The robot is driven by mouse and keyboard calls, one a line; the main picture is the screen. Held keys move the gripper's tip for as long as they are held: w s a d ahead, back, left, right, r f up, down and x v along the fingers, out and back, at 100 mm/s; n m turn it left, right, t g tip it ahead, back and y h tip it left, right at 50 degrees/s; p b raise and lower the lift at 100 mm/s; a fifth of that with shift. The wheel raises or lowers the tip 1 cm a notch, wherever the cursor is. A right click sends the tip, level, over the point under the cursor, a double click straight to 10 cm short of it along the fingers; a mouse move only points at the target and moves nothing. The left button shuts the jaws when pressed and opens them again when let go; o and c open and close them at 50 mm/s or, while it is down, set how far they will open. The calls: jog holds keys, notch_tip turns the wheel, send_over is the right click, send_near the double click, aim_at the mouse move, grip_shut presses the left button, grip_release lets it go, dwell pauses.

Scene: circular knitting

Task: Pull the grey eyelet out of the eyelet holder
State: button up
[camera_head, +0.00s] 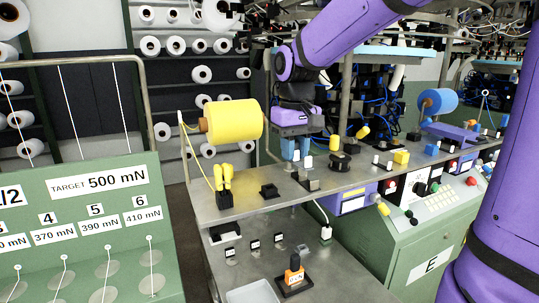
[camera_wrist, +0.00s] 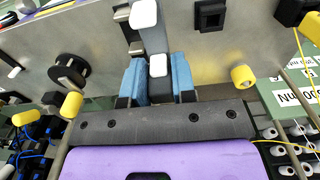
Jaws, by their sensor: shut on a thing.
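My gripper (camera_wrist: 158,82) has two blue fingertips closed on a grey piece (camera_wrist: 158,88) with a white cap, which I take to be the grey eyelet. The grey piece sits between the fingers in the wrist view. In the head view, my gripper (camera_head: 296,150) points down over the steel shelf. Below and beside it stands a small dark holder (camera_head: 309,184) with a white-topped post (camera_head: 307,162). In the wrist view a grey bar with a white top (camera_wrist: 145,14) lies just beyond the fingers. I cannot tell whether the held piece still touches the holder.
A black spool (camera_head: 340,161) stands to the right, and also shows in the wrist view (camera_wrist: 72,68). An empty black socket block (camera_wrist: 210,15) is at the upper right.

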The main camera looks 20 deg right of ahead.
jog(key=s+d+r, duration=0.3)
jog(key=d, duration=0.5)
jog(key=shift+s+d+r, duration=0.25)
jog(key=shift+r, duration=0.15)
jog(key=shift+r, duration=0.1)
jog(key=shift+r, duration=1.4)
jog(key=shift+r, duration=0.1)
notch_tip(320, 180, up, 3)
jog(key=shift+f, duration=0.1)
jog(key=shift+s, duration=0.1)
dwell(0.3)
